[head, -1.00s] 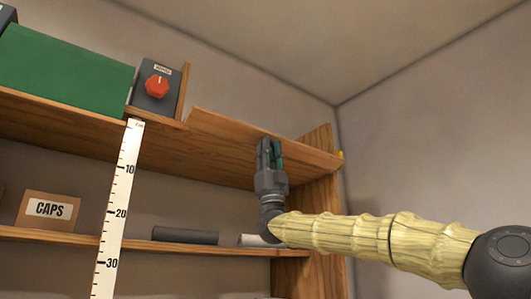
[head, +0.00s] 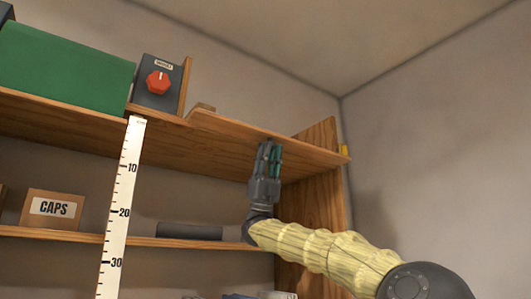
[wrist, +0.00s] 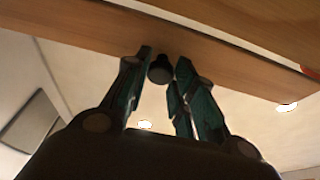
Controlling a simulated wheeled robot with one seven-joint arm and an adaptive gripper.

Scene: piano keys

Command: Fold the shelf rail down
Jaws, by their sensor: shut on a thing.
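The shelf rail (head: 228,127) is a wooden board along the front of the upper shelf's right part; its upper edge slopes down to the right in the head view. My gripper (head: 268,148) points up at the rail from below. In the wrist view, the rail (wrist: 75,22) crosses the top, and a dark round knob (wrist: 160,70) sits on it. My gripper (wrist: 163,62) has its two green-padded fingers on either side of this knob and is shut on it. The finger contact is partly unclear in the dim picture.
A grey box with a red dial (head: 158,83) and a green box (head: 65,65) stand on the upper shelf. A white ruler (head: 121,200) hangs in front. A CAPS box (head: 52,208) and dark cylinder (head: 188,231) lie below. The right side is open.

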